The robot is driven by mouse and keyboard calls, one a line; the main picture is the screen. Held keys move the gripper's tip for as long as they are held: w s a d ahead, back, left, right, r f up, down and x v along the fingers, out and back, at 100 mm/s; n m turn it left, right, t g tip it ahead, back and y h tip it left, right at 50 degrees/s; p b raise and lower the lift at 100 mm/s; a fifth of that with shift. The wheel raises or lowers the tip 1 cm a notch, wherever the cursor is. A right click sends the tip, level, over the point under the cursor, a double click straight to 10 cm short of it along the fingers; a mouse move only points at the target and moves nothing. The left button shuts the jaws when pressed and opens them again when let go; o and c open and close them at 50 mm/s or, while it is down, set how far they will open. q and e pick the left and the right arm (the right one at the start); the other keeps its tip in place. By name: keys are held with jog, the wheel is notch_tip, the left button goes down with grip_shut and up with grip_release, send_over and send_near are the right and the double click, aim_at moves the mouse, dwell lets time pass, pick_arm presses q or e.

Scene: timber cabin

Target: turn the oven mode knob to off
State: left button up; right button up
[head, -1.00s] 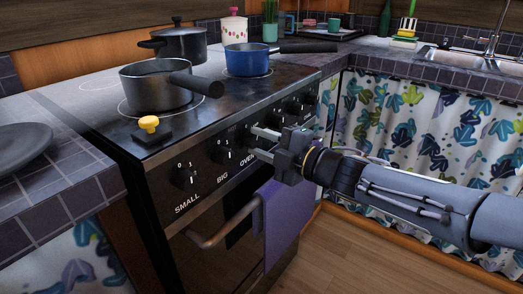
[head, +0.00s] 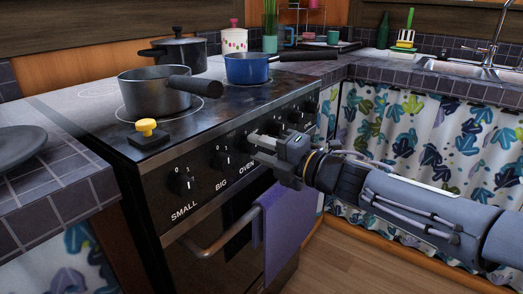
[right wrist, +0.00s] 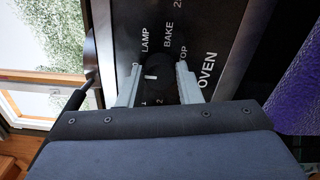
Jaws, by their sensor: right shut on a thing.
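The black oven mode knob (right wrist: 168,72) shows in the right wrist view, on the dark panel beside the OVEN lettering. LAMP, BAKE and a partly hidden TOP label surround it. Its white mark sits on the left side of the knob in that view. My right gripper (right wrist: 159,68) is shut on the knob, one finger on either side. In the head view my right gripper (head: 254,146) reaches the front panel of the stove (head: 160,225) from the right, and its fingers mostly hide the knob. My left gripper is not in view.
Neighbouring knobs SMALL (head: 184,183) and BIG (head: 221,160) lie left of the gripper, with more knobs to the right. A purple towel (head: 278,230) hangs on the oven handle (head: 205,247) below. A grey saucepan (head: 152,94) and blue pan (head: 248,69) stand on the hob.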

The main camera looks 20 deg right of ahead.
jog(key=o, duration=1)
jog(key=shift+c, duration=0.2)
jog(key=p+v, duration=0.2)
jog(key=v, duration=0.6)
